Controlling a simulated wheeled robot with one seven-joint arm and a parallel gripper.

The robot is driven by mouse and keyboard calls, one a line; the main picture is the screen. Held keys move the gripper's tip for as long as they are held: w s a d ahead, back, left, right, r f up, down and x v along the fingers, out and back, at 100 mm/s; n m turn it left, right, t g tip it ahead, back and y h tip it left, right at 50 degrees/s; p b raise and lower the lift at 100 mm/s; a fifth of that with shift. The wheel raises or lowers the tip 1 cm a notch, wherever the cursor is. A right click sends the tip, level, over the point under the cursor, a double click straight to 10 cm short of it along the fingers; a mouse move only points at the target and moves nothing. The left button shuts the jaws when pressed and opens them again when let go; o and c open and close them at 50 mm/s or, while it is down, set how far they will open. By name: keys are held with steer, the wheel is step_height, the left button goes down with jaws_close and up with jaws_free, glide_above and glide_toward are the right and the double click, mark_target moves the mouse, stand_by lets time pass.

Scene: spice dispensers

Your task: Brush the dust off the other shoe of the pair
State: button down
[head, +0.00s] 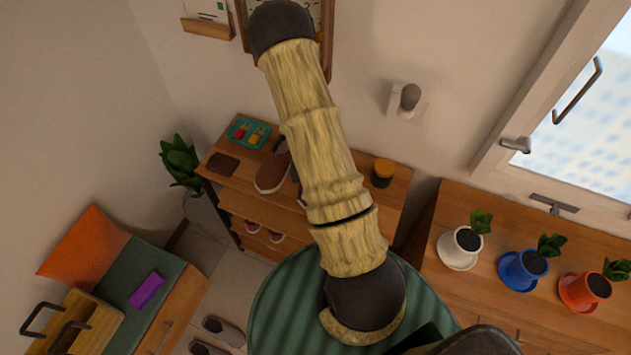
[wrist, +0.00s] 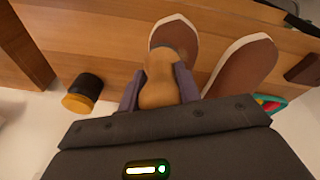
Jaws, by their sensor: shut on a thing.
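My gripper (wrist: 159,84) is shut on a tan wooden brush (wrist: 160,92), held between its two grey-purple fingers. The brush's far end lies over one brown shoe with a pale sole rim (wrist: 174,32); I cannot tell whether it touches. The other brown shoe (wrist: 242,64) lies to the right of it in the wrist view, apart from the brush. In the head view that other shoe (head: 271,174) is on the rack top, and my arm mostly covers the brushed-side shoe, the gripper and the brush. Dust is not clearly visible on either shoe.
The wooden rack (head: 238,203) also bears a yellow-lidded dark jar (head: 383,173), a teal tray (head: 248,133) and a dark wallet-like item (head: 222,164). Several potted plants stand on the right cabinet (head: 463,292). A bench (head: 183,308) is at left.

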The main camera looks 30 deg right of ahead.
steer(key=shift+w+a, duration=0.95)
steer(key=shift+w, duration=0.2)
steer(key=shift+w+a, duration=0.95)
steer(key=shift+w, duration=0.3)
steer(key=shift+r, duration=0.1)
steer(key=shift+p+v, duration=2.2)
steer(key=shift+v, duration=0.75)
steer(key=p+v, duration=0.2)
steer(key=v, duration=0.1)
steer(key=shift+d, duration=0.1)
